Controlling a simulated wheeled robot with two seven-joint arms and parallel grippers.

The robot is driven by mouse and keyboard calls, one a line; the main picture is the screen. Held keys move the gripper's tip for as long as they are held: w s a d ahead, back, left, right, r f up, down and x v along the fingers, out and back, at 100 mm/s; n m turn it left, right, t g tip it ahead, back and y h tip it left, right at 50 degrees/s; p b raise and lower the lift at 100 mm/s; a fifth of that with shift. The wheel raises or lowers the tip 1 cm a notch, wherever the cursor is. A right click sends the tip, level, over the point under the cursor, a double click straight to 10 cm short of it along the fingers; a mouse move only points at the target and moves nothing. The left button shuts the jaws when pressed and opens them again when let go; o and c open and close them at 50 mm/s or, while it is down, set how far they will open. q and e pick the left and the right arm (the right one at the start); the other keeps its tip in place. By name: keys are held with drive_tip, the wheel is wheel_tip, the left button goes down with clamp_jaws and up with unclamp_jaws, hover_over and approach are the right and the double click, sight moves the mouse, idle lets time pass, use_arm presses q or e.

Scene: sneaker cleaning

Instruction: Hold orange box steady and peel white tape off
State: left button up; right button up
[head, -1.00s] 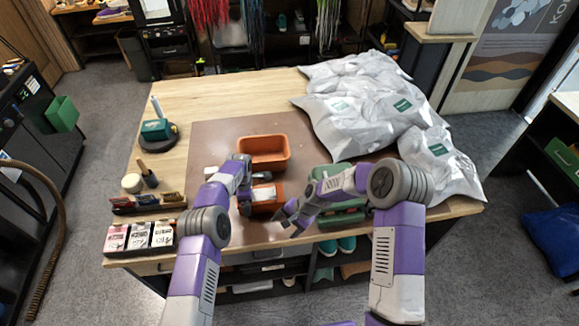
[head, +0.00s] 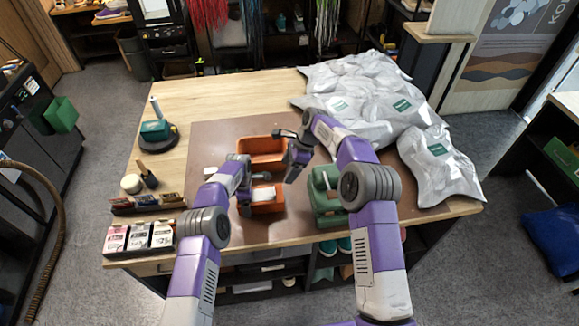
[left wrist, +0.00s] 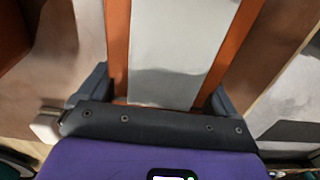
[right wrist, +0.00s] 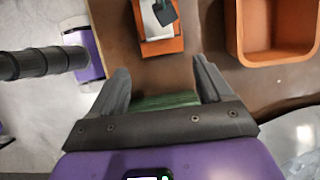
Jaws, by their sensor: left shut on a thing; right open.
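The small orange box (head: 268,208) lies on the brown mat near the table's front, with white tape (head: 264,193) on its top. My left gripper (head: 243,198) is shut on the box, gripping it from the left. In the left wrist view the orange box (left wrist: 117,45) lies between the fingers, with the white tape (left wrist: 180,50) along its middle. My right gripper (head: 291,175) is open and empty, raised to the upper right of the box. The right wrist view shows the box (right wrist: 162,48) beyond its fingertips, with a dark piece partly covering the tape.
An open orange bin (head: 262,146) stands behind the box. A green object (head: 328,205) stands to its right. Silver-white bags (head: 365,100) fill the table's right back. Small boxes (head: 138,237) and brushes (head: 150,203) line the left edge.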

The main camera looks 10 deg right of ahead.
sight(277, 193)
drive_tip(key=x, duration=1.1)
drive_tip(key=shift+f, duration=0.35)
drive_tip(key=c, duration=1.1)
